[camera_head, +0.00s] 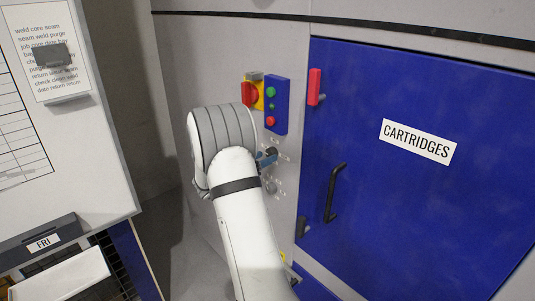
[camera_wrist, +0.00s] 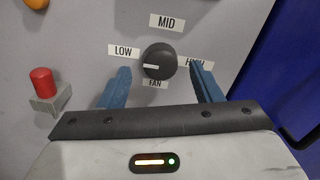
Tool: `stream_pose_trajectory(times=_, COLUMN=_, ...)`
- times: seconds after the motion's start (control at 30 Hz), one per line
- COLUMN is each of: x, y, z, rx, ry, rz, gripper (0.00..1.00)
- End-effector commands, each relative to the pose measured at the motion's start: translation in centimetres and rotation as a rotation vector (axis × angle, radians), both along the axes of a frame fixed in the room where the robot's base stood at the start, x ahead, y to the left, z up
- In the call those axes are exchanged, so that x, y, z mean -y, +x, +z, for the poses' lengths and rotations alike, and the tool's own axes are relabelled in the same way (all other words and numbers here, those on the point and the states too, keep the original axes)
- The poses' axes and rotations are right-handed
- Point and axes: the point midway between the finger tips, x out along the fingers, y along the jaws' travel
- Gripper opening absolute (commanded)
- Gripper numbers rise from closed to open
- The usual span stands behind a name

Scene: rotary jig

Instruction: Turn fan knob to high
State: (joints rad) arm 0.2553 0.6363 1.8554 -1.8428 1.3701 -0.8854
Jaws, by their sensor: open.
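The fan knob (camera_wrist: 166,55) is round and dark, on a grey panel in the wrist view. Its white pointer mark points left, on the LOW side. The LOW label (camera_wrist: 123,51) is at its left, the MID label (camera_wrist: 166,21) above, the HIGH label (camera_wrist: 194,62) at its right, partly behind a finger, and the FAN label (camera_wrist: 154,84) below. My gripper (camera_wrist: 160,69) is open, with one blue finger on each side of the knob and gaps showing. In the head view my gripper (camera_head: 266,158) is at the panel, mostly behind my arm.
A red-topped button (camera_wrist: 41,80) on a grey base is left of the knob. In the head view a red switch (camera_head: 249,94) and a blue button box (camera_head: 277,92) sit above my gripper. The blue CARTRIDGES door (camera_head: 410,210) with a black handle (camera_head: 334,193) is to the right.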

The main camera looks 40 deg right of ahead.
Motion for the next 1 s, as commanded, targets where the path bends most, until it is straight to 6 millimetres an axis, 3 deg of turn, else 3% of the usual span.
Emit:
stream_pose_trajectory(times=0.2, x=2.0, y=0.1, z=0.0, rx=0.001, ry=0.001, rz=-0.001, gripper=0.59)
stream_pose_trajectory(times=0.47, x=2.2, y=0.1, z=0.0, rx=0.002, ry=0.001, rz=0.0, gripper=0.59)
stream_pose_trajectory(times=1.0, x=2.2, y=0.1, z=0.0, rx=0.002, ry=0.001, rz=-0.001, gripper=0.16)
